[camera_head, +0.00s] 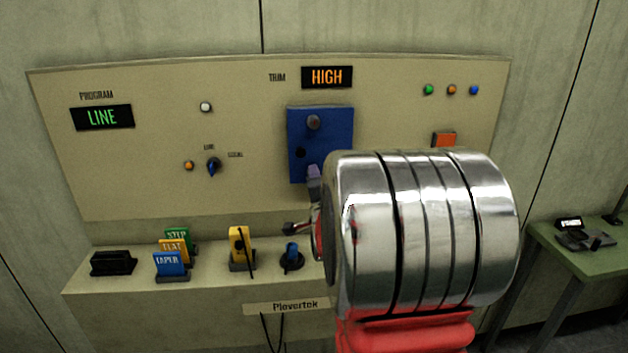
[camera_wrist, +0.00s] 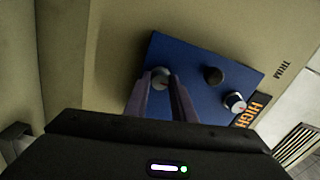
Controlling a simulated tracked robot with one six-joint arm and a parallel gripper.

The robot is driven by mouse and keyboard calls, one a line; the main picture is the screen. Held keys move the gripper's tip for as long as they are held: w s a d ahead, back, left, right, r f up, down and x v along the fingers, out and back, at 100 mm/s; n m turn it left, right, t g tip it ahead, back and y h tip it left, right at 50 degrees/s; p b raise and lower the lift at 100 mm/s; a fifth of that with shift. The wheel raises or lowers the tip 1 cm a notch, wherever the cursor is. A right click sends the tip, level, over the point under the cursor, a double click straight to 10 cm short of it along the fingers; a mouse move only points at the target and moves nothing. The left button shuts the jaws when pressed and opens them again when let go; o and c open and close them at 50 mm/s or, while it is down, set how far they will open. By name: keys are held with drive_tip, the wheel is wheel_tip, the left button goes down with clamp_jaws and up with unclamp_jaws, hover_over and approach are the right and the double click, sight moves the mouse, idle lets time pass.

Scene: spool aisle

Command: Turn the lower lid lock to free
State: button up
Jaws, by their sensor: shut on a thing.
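The blue lid (camera_head: 338,120) is on the beige panel, under the orange HIGH display. The upper lock (camera_head: 313,122) is a round grey knob near its top; it also shows in the wrist view (camera_wrist: 235,101), with a small red mark. The lower lid lock (camera_wrist: 161,74) is a grey round knob at the opposite end of the lid. My gripper (camera_wrist: 160,86) is shut on it, its purple fingers on either side. In the head view my gripper (camera_head: 313,174) and arm hide the lower lock, so its turn position cannot be told.
A black knob (camera_head: 300,153) sits on the lid between the locks. Labelled cards (camera_head: 171,264), a yellow block (camera_head: 240,246) and a blue-topped knob (camera_head: 292,257) are on the ledge. A green table (camera_head: 580,262) stands at right. My arm covers the panel's lower right.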

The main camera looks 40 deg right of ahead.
drive_tip(key=shift+f, duration=0.15)
drive_tip(key=o, duration=1.1)
drive_tip(key=shift+c, duration=0.2)
